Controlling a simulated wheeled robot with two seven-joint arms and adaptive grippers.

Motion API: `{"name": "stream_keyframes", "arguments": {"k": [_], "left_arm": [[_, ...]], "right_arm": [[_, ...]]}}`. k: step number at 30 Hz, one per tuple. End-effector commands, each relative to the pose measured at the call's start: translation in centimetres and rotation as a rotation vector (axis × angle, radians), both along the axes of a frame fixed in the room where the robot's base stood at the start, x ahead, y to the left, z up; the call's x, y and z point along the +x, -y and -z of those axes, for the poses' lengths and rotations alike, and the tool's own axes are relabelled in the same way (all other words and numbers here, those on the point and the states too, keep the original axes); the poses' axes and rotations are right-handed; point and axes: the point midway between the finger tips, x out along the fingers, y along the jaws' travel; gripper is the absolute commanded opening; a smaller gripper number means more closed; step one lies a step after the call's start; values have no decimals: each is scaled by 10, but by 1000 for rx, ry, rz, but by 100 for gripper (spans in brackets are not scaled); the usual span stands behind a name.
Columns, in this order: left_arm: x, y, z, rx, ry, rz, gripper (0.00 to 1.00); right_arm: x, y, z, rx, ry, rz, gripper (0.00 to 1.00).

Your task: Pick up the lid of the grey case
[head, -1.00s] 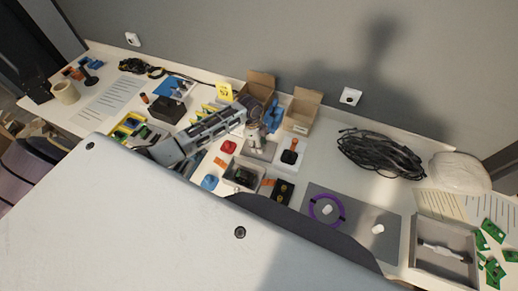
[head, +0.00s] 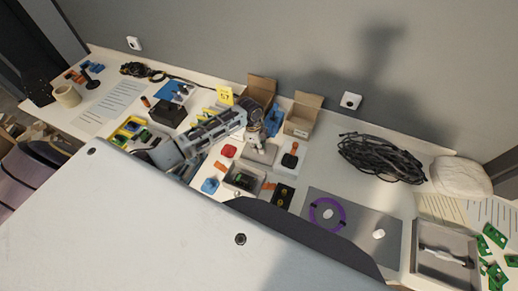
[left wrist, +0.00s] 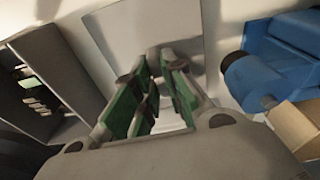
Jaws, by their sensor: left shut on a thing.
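The lid of the grey case is a flat grey plate (head: 262,154) beside the open grey case (head: 243,179) in the head view. In the left wrist view the lid (left wrist: 130,28) fills the top middle and the case (left wrist: 42,72) stands at the left, with a green board inside. My left gripper (left wrist: 163,62) is shut on the lid at its near part, its green-padded fingers close together. In the head view the left gripper (head: 256,133) is small and partly hidden by its arm. I cannot tell whether the lid is clear of the table. My right gripper is out of view.
A blue object (left wrist: 275,60) stands close right of the gripper in the wrist view. Open cardboard boxes (head: 301,117) are behind the lid. A red piece (head: 229,151) and a black joystick-like part (head: 290,157) flank it. Black cable (head: 380,158) lies farther right.

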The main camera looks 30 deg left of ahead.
Motion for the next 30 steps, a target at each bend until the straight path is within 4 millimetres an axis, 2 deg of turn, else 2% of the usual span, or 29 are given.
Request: {"name": "stream_keyframes", "arguments": {"k": [5, 18, 24, 30], "left_arm": [[1, 0, -16, 0, 3, 1, 0], [1, 0, -78, 1, 2, 0, 0], [0, 0, -93, -1, 0, 0, 0], [0, 0, -95, 0, 0, 0, 0]], "right_arm": [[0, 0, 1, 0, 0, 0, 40], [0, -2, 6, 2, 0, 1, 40], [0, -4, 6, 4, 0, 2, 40], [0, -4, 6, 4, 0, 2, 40]]}}
